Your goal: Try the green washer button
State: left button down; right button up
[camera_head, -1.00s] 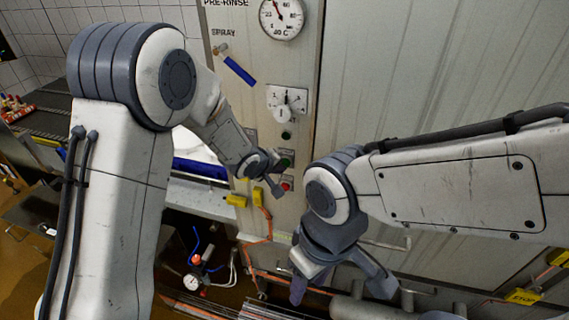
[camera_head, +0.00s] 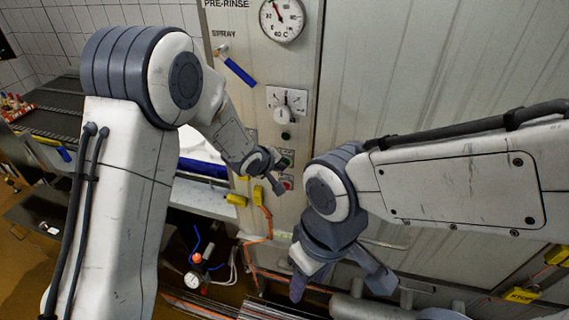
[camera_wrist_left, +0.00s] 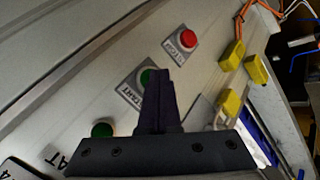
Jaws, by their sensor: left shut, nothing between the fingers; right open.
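The green button (camera_head: 285,158) sits on its square plate on the washer's metal front; in the left wrist view the plate reads START, and the button (camera_wrist_left: 147,76) is partly covered by my finger. My left gripper (camera_head: 279,188) is shut and empty, its tip close to the panel beside the green and red buttons. In the left wrist view its dark closed fingers (camera_wrist_left: 158,74) overlap the green button's lower right edge; I cannot tell whether they touch it. My right gripper (camera_head: 340,284) is open and empty, lower and to the right.
The red STOP button (camera_wrist_left: 187,39) is near the green one. A dark green round lamp or button (camera_wrist_left: 103,130) lies on the other side. A rotary dial (camera_head: 284,113), blue-handled valve (camera_head: 239,71) and gauge (camera_head: 282,19) are above. Yellow blocks (camera_head: 236,200) stick out at the panel's lower left.

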dwell(0.4)
pick_arm(q)
jog(key=shift+s+a+b, duration=0.25)
jog(key=shift+s+b, duration=0.05)
jog(key=shift+s, duration=0.5)
jog(key=shift+s, duration=0.1)
jog(key=s, duration=0.1)
jog(key=s+a, duration=0.1)
jog(key=s, duration=0.1)
jog(key=s+b, duration=0.1)
jog(key=shift+s+a, duration=0.3)
dwell(0.4)
